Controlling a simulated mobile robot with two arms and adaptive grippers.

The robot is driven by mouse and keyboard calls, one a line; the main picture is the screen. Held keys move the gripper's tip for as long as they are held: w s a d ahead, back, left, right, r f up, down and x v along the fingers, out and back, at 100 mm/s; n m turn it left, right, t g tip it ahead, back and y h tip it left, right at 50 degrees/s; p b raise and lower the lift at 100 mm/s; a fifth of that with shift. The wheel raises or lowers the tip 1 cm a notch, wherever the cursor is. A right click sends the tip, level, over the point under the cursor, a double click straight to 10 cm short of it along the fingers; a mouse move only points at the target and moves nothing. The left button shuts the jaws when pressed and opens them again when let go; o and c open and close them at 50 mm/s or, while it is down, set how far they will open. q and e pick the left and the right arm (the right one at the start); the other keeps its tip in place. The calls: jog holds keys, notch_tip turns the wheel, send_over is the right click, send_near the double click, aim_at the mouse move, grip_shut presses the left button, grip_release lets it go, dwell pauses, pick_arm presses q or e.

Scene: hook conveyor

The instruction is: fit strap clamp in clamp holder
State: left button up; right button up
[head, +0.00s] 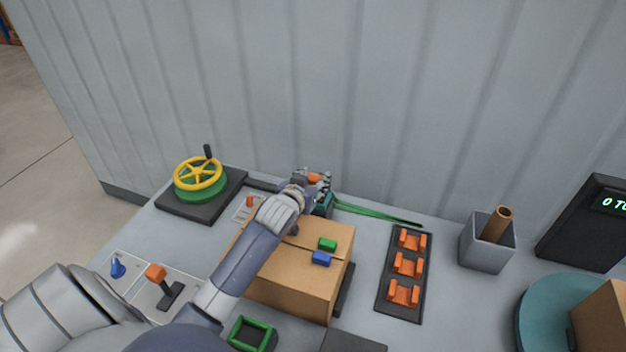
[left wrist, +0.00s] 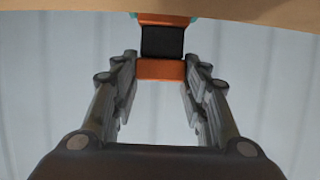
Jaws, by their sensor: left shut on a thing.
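My left gripper (head: 315,181) is at the back of the table, beyond the cardboard box. It is shut on an orange and black part, apparently the strap clamp; the orange end (left wrist: 160,70) sits between the fingers in the left wrist view. Teal shows beside the clamp's far end. A green strap (head: 375,212) runs right from near the gripper along the wall side. The likely clamp holder is a dark board (head: 384,293) with three orange U-shaped cradles (head: 407,266), right of the box and apart from the gripper. My right gripper is out of view.
The cardboard box (head: 290,285) carries a green block (head: 327,244) and a blue block (head: 321,259). A yellow handwheel (head: 198,173) stands left. A grey bin (head: 486,252) with a brown tube stands right. The corrugated wall (head: 350,100) is close behind.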

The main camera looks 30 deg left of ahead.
pick_arm(q)
jog(key=shift+f, duration=0.1)
jog(key=o, duration=1.2)
jog(key=shift+f, duration=0.1)
jog(key=v, duration=1.2)
jog(key=shift+s, duration=0.1)
